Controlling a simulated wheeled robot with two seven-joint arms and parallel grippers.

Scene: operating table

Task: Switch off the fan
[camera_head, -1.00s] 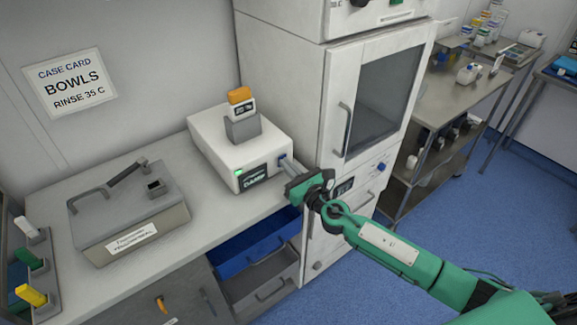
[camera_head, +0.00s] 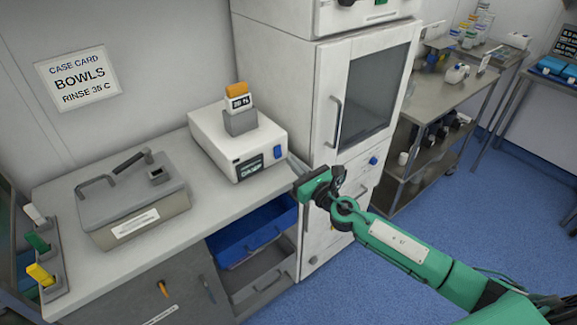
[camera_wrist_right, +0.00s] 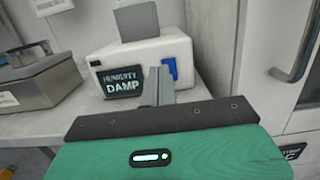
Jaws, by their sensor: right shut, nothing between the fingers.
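A white box unit (camera_head: 240,145), which I take to be the fan, stands on the counter against the tall white cabinet. Its front has a dark display (camera_head: 249,165) and a blue switch (camera_head: 278,153); the wrist view shows the display (camera_wrist_right: 123,83) reading "HUMIDITY DAMP" and the switch (camera_wrist_right: 171,69). The small indicator (camera_wrist_right: 96,63) at the front left looks dark. My right gripper (camera_head: 293,161) is shut and empty, just right of and in front of the switch, apart from it. In the wrist view its fingertips (camera_wrist_right: 160,72) appear just left of the switch. My left gripper is out of view.
A grey lidded box (camera_head: 130,215) stands left on the counter, beside a rack of coloured handles (camera_head: 40,262). An open blue drawer (camera_head: 245,240) juts out below the unit. The tall cabinet (camera_head: 300,90) stands close to the right.

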